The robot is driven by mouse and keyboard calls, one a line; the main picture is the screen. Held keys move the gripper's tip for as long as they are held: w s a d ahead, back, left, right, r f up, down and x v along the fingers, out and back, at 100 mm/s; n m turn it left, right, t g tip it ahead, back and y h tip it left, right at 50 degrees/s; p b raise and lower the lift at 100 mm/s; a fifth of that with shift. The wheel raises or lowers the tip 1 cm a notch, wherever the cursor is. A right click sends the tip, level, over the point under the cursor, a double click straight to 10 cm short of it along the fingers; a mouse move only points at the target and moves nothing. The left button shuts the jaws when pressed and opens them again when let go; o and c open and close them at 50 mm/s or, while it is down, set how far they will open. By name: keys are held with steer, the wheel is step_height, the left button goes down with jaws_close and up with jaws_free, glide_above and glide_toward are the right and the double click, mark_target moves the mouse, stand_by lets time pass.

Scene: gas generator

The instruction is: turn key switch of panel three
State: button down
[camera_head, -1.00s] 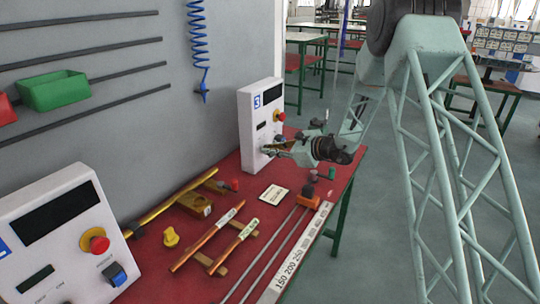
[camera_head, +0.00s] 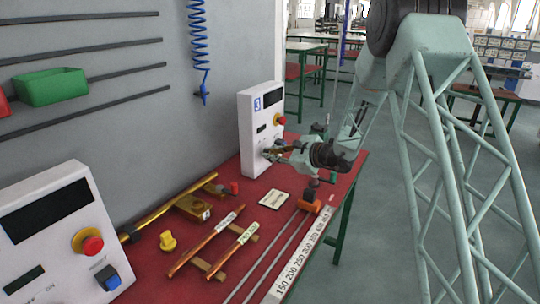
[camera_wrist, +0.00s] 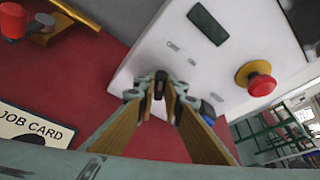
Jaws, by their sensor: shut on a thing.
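Panel three (camera_head: 258,105) is a white box with a blue 3 label, standing at the far end of the red table. My gripper (camera_head: 270,156) is at the lower part of its face. In the wrist view, the panel face (camera_wrist: 165,60) fills the top, with a dark display and a red button on a yellow base (camera_wrist: 256,80). My gripper (camera_wrist: 160,88) is shut on a small dark key switch (camera_wrist: 160,84) at the panel's lower edge. The fingertips hide most of the switch, so its angle is hard to tell.
A job card (camera_wrist: 35,125) lies on the table left of my gripper. Another white panel (camera_head: 55,235) stands at the front left.

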steer(key=shift+a+r, duration=0.1)
steer(key=c, duration=2.7)
jaws_free()
steer(key=shift+v, duration=5.95)
steer(key=shift+s, duration=0.1)
